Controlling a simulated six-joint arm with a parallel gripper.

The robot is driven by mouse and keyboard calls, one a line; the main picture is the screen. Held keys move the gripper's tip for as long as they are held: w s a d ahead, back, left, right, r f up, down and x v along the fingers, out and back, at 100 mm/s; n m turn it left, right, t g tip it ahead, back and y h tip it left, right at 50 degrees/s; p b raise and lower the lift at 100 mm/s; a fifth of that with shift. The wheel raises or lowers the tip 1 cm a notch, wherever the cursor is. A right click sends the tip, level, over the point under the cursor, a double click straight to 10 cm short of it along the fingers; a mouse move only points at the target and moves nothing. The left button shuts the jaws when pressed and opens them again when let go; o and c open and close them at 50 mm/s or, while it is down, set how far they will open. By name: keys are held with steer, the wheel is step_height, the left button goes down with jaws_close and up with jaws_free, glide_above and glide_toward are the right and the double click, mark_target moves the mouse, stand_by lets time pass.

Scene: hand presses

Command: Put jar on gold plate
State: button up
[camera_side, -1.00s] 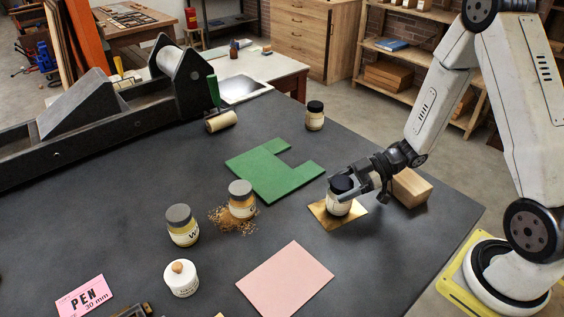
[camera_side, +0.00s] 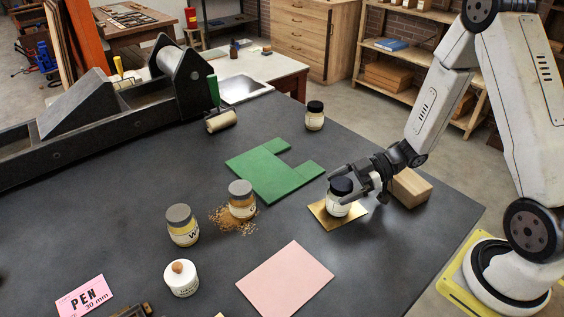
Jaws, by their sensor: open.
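A jar (camera_side: 337,206) with a dark lid and pale body stands upright on the gold plate (camera_side: 325,220), a small shiny square on the dark table. My gripper (camera_side: 344,180) is open around the lid area of this jar, reaching in from the right. Part of the jar's upper right side is hidden by the gripper.
A wooden block (camera_side: 408,188) lies just right of the gold plate. A green notched board (camera_side: 268,170) is to the left and a pink sheet (camera_side: 286,279) in front. Other jars stand at the left (camera_side: 183,226), on brown grains (camera_side: 241,200), and at the back (camera_side: 314,117).

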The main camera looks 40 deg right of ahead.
mark_target(351, 181)
steer(key=shift+s+d+r, duration=0.25)
steer(key=shift+d, duration=0.35)
steer(key=shift+v, duration=0.9)
step_height(351, 181, up, 5)
steer(key=shift+a+f, duration=0.1)
steer(key=shift+f, duration=0.15)
steer(key=shift+r, duration=1.2)
steer(key=shift+w, duration=0.1)
